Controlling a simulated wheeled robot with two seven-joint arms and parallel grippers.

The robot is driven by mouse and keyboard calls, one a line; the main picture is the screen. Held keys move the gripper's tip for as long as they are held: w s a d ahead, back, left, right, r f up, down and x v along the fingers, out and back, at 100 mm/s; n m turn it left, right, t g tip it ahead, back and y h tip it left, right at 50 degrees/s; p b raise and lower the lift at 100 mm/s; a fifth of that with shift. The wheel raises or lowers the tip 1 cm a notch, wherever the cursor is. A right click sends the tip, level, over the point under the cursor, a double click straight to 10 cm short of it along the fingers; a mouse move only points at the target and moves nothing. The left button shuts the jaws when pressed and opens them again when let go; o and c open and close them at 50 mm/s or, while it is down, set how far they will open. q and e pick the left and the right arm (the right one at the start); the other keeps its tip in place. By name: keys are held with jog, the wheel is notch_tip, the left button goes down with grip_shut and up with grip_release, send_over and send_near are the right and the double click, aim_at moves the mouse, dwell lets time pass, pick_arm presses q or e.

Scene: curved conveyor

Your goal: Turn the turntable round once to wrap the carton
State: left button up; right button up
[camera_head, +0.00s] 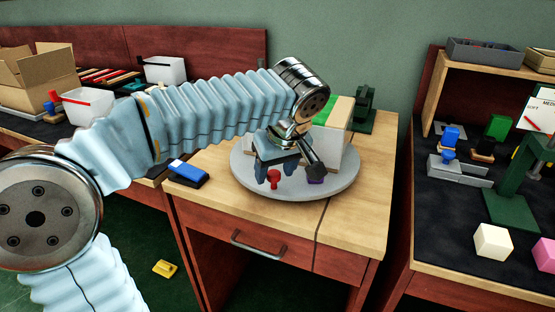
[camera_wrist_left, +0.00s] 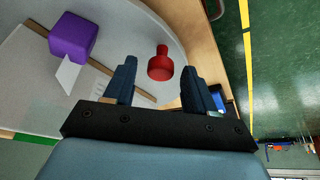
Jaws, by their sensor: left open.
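The grey round turntable (camera_head: 335,192) lies on a wooden table. A red knob (camera_head: 274,179) stands up near its front edge; it also shows in the left wrist view (camera_wrist_left: 160,66). The pale carton with a green top (camera_head: 335,142) stands on the turntable, partly hidden behind my left wrist. A purple block (camera_wrist_left: 72,40) is on the turntable, mostly hidden in the head view. My left gripper (camera_head: 275,172) is open and points down at the knob. In the left wrist view the knob lies between the two fingers, just beyond their tips. My right gripper is out of view.
A blue and white object (camera_head: 188,172) lies left of the turntable. A dark green stand (camera_head: 364,112) is behind it. The right bench holds a green press (camera_head: 512,195) and several blocks. Cartons and bins crowd the left bench. The table's front right corner is clear.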

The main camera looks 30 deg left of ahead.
pick_arm(q)
jog(key=p+v, duration=0.2)
jog(key=v, duration=1.1)
jog(key=shift+r, duration=0.3)
jog(key=shift+s, duration=0.1)
